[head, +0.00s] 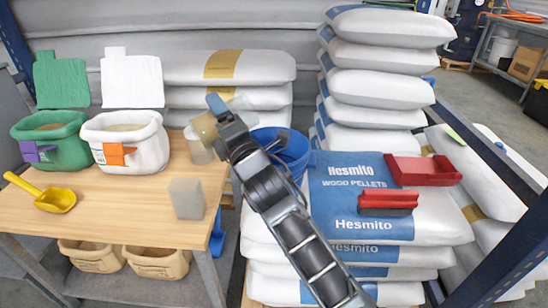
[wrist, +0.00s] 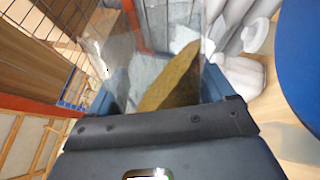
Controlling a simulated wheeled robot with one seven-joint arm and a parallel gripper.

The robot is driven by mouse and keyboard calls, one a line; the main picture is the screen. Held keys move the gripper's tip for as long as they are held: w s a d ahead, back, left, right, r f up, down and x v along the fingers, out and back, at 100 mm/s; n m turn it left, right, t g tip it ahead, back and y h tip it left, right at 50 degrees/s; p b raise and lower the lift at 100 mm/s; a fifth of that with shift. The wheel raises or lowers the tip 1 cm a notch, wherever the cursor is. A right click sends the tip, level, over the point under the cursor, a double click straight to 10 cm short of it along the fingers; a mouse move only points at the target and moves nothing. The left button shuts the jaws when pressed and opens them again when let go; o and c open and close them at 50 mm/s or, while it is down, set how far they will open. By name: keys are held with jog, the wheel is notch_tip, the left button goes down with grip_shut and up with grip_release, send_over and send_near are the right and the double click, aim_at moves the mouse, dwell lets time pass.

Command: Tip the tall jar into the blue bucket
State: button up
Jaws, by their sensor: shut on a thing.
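My gripper (head: 228,112) is shut on the tall jar (head: 205,127), a clear jar with tan grain in it. The jar is raised and tipped well over, its tan-filled end to the left and its clear end to the right of my fingers. In the wrist view the tan grain (wrist: 175,80) lies with a slanted surface inside the clear wall. The blue bucket (head: 295,150) is behind and to the right of my gripper, partly hidden by my arm. I cannot tell whether the jar's mouth is over it. No falling grain shows.
Stacked sacks (head: 385,85) and red trays (head: 423,170) are at the right.

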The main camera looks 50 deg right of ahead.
jog(key=shift+s+d+f+m+h+b, duration=0.15)
jog(key=shift+f+m+h+b, duration=0.5)
jog(key=shift+m+b, duration=1.2)
jog(key=m+b, duration=0.1)
jog(key=b, duration=0.1)
jog(key=m+h+b, duration=0.1)
jog(key=b, duration=0.1)
jog(key=shift+s+d+r+g, duration=0.1)
jog(key=shift+d+g, duration=0.2)
jog(key=shift+d, duration=0.1)
jog(key=shift+s+d+r+m+g+h+b, duration=0.1)
jog(key=shift+d+r+m+g+h+b, duration=0.15)
jog(key=shift+m, duration=0.45)
jog(key=shift+s+d+r+m+h+b, duration=0.1)
jog(key=shift+d+r+m+b, duration=0.15)
jog(key=shift+m, duration=0.4)
jog(key=shift+s+d+r+m+g+h+b, duration=0.1)
jog(key=shift+d+r+m+g+h, duration=0.2)
jog(key=shift+m, duration=0.4)
jog(key=shift+w+a+t+y, duration=0.1)
jog(key=shift+a+t+y, duration=0.1)
jog(key=shift+t+y, duration=0.1)
